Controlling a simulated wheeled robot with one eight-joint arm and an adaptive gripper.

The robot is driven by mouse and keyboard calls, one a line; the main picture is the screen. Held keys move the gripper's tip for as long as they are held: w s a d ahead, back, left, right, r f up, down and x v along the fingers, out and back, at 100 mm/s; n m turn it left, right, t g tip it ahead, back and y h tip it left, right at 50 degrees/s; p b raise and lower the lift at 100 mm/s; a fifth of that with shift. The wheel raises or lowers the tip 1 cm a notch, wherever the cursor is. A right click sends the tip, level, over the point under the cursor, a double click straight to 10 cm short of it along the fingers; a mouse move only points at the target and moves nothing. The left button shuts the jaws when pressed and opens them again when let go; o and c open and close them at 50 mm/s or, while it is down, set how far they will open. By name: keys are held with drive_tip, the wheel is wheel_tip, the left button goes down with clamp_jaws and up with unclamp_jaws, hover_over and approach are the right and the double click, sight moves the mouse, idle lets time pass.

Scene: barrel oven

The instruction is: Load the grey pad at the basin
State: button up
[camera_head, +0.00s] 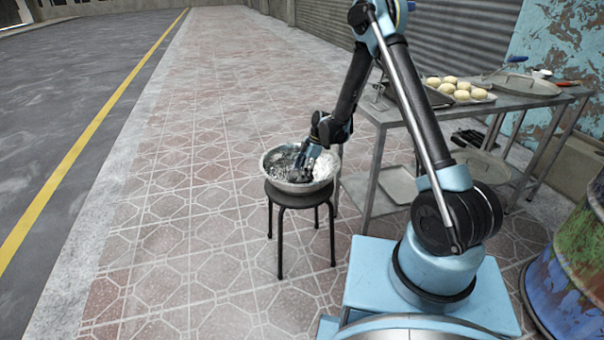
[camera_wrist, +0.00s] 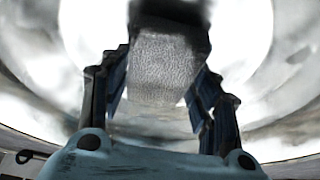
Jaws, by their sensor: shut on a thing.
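A metal basin (camera_head: 325,171) stands on a black stool in the head view. My gripper (camera_head: 302,170) reaches down into it from the upper right. In the wrist view the grey pad (camera_wrist: 160,75) with a rough, textured face sits between the two fingers of my gripper (camera_wrist: 162,100), which is shut on it. A dark part shows at the pad's far end. The bright curved inner wall of the basin (camera_wrist: 285,75) surrounds the pad. The pad's lower side is hidden, and I cannot tell whether it touches the basin's bottom or any liquid.
The stool (camera_head: 308,200) stands on open tiled pavement. A metal table (camera_head: 392,113) at the right holds a tray of several dough balls (camera_head: 455,88) and a round lid (camera_head: 527,85). A tray (camera_head: 398,185) lies on its lower shelf. A painted barrel (camera_head: 570,270) stands at the lower right.

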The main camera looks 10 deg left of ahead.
drive_tip(key=shift+f, duration=0.55)
idle(1.8)
drive_tip(key=shift+r, duration=3.5)
drive_tip(key=shift+r, duration=0.15)
